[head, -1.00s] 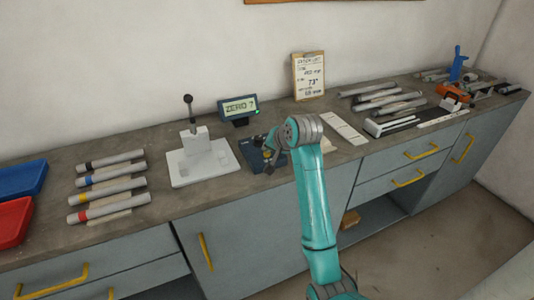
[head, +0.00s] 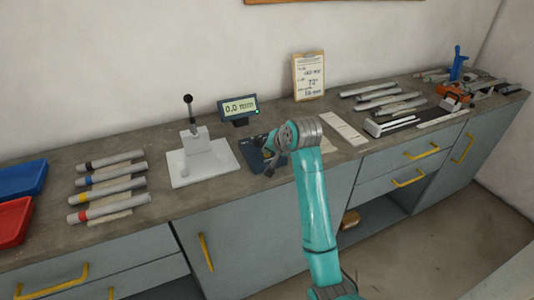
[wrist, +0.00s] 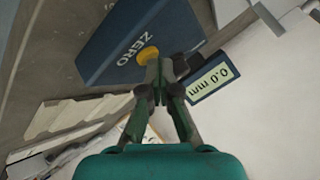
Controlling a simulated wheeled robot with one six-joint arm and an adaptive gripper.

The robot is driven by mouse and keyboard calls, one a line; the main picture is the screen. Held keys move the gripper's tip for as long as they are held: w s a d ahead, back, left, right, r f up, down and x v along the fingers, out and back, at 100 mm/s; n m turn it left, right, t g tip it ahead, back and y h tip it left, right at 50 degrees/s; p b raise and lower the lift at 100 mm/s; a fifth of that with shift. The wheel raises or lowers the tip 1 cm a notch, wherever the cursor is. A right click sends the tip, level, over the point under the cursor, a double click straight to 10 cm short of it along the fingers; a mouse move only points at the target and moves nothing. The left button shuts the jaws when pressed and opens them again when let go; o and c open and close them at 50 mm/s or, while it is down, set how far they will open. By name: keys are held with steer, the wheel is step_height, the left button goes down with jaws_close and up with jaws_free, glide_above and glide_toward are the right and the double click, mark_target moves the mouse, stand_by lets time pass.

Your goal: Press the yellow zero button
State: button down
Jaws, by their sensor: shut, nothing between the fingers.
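The yellow zero button (wrist: 148,56) sits on a dark blue box (wrist: 112,42) marked ZERO in the wrist view. My gripper (wrist: 158,64) is shut and empty, with its fingertips over the button's edge. Whether the tips touch the button I cannot tell. In the head view the blue box (head: 254,160) is on the bench, partly hidden behind my gripper (head: 268,148). The display (head: 239,108) behind it reads 0.0 mm with a green light. The same display (wrist: 213,82) shows in the wrist view.
A white lever stand (head: 203,165) is left of the blue box. Several banded tubes (head: 110,180) lie further left, near blue and red trays (head: 20,180). A clipboard (head: 309,76) leans on the wall. More tubes (head: 385,97) and tools lie at right.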

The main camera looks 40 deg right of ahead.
mark_target(269, 156)
steer(key=shift+r, duration=0.85)
steer(key=shift+r, duration=2.5)
steer(key=shift+s, duration=0.1)
